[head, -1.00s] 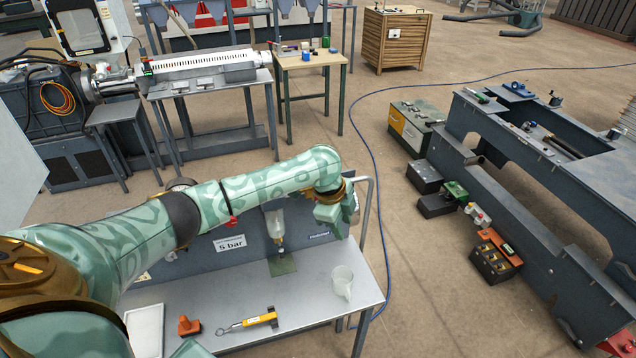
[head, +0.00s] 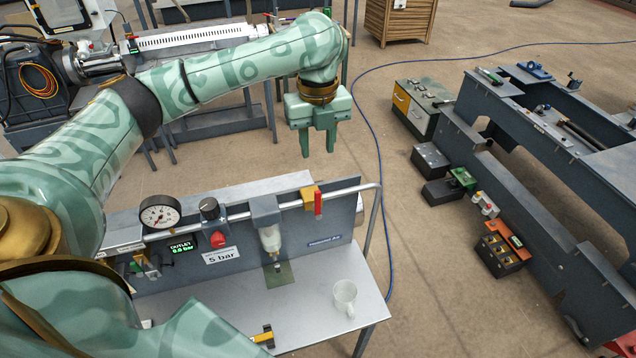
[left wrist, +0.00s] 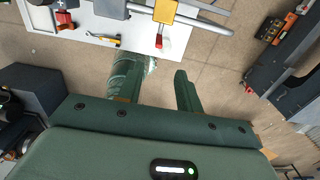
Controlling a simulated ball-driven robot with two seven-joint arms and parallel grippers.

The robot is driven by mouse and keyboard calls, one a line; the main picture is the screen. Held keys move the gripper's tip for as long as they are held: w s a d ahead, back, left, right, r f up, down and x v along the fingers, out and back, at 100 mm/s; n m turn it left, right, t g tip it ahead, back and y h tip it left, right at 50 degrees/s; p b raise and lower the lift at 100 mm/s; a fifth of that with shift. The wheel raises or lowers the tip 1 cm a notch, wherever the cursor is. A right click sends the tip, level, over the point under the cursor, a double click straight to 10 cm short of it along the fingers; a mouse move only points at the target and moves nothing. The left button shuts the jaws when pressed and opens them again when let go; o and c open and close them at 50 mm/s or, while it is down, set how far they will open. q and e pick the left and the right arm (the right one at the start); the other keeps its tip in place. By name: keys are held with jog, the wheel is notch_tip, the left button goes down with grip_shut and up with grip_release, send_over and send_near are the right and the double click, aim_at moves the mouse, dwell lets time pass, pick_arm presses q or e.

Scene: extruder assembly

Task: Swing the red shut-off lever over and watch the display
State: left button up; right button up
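The red lever (head: 318,204) hangs down across the pipe from a yellow valve block (head: 309,194), at the right part of the panel. In the left wrist view the lever (left wrist: 160,40) shows beyond my fingertips, below the yellow block (left wrist: 165,11). The display (head: 183,247) reads OUTLET in green with a bar value; its first digit is hard to read. My left gripper (head: 318,154) is open and empty, fingers pointing down, above and apart from the lever; its two spread fingers (left wrist: 155,76) fill the middle of the left wrist view. My right gripper is not in view.
The panel carries a round gauge (head: 160,213), a black knob (head: 209,208), a red button (head: 218,239) and a filter bowl (head: 270,237). A clear mug (head: 344,295) stands on the bench (head: 310,318). A blue hose (head: 377,160) lies on the floor. Space around my gripper is free.

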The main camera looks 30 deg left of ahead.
pick_arm(q)
jog(key=f, duration=0.1)
jog(key=b, duration=0.2)
send_over(318, 191)
jog(key=f, duration=0.5)
jog(key=shift+s+d+f, duration=0.1)
jog(key=shift+s+f, duration=0.1)
jog(key=shift+f, duration=0.05)
notch_tip(318, 191, down, 8)
jog(key=shift+w+f+b, duration=0.15)
jog(key=shift+f+b, duration=0.1)
jog(key=shift+b, duration=0.3)
jog(key=shift+f, duration=0.45)
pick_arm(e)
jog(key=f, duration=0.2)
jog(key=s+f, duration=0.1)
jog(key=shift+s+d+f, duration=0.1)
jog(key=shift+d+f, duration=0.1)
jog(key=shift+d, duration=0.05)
pick_arm(q)
grip_shut()
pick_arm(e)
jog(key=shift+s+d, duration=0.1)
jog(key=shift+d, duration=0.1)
